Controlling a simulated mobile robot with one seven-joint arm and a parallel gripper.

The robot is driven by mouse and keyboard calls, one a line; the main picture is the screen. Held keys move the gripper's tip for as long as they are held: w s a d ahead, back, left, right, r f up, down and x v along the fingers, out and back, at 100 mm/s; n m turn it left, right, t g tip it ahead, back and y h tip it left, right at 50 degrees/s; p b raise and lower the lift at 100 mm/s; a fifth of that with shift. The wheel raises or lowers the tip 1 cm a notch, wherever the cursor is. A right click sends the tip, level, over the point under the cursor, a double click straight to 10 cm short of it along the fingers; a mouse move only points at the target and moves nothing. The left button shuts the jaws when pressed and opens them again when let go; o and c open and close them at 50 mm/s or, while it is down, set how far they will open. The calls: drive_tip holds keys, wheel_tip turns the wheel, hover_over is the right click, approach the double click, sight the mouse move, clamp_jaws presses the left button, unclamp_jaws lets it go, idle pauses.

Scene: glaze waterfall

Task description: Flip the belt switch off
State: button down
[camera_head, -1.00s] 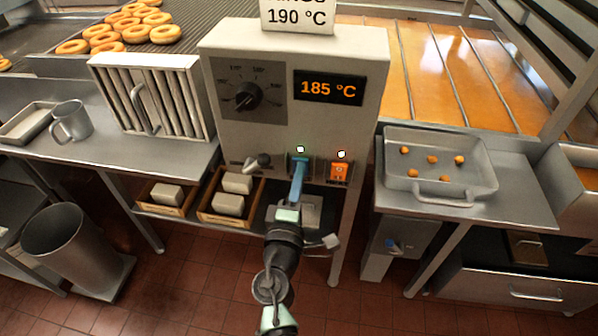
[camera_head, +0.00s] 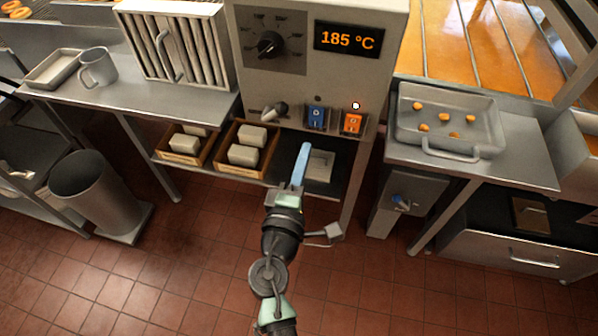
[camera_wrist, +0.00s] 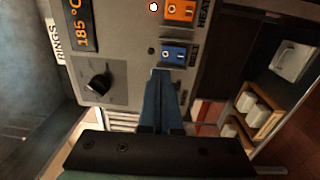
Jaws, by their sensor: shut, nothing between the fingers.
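The belt switch is a blue rocker (camera_head: 316,117) on the lower front of the grey control box, left of an orange rocker switch (camera_head: 352,123). In the wrist view the blue rocker (camera_wrist: 174,54) sits just beyond my fingertips, beside the orange rocker (camera_wrist: 180,11). The small lamp above the blue rocker is dark; the lamp above the orange one (camera_head: 355,105) is lit. My gripper (camera_head: 305,147) is shut and empty, below and slightly left of the blue rocker, and looks apart from it. Its blue fingers also show in the wrist view (camera_wrist: 161,72).
The control box has a dial (camera_head: 269,45), a 185 °C display (camera_head: 348,39) and a small lever (camera_head: 275,110). Wooden crates of pale blocks stand on the shelf below, one with its rim in view (camera_head: 219,160). A metal tray (camera_head: 448,153) of dough balls lies right.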

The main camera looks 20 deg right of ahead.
drive_tip(key=shift+r+v, duration=0.2)
drive_tip(key=shift+v, duration=0.75)
drive_tip(key=shift+r+v, duration=0.15)
drive_tip(key=shift+v, duration=0.85)
drive_tip(key=shift+s, duration=0.1)
drive_tip(key=shift+r, duration=0.1)
drive_tip(key=w+a+r+m+t+p, duration=0.1)
drive_tip(key=r+m, duration=0.2)
drive_tip(key=r, duration=0.7)
drive_tip(key=w+a+r+m+t+y, duration=0.15)
drive_tip(key=r+m, duration=0.25)
drive_tip(key=r, duration=0.5)
drive_tip(key=w+a+r+m+t+p, duration=0.1)
drive_tip(key=w+a+r+m+t, duration=0.15)
drive_tip(key=r, duration=0.75)
drive_tip(key=s+a+r+t+y, duration=0.2)
drive_tip(key=s+r+y, duration=0.1)
drive_tip(key=r, duration=0.5)
drive_tip(key=s+a+r+m+t+y+p, duration=0.1)
drive_tip(key=s+a+r+t+y, duration=0.1)
drive_tip(key=s+r, duration=0.3)
drive_tip(key=s+a+r+t+y, duration=0.3)
drive_tip(key=s+a+r, duration=0.1)
drive_tip(key=r, duration=0.7)
drive_tip(key=shift+s+r+m+y+p, duration=0.3)
drive_tip(key=shift+s+r+m+y, duration=0.05)
drive_tip(key=shift+s+r, duration=0.05)
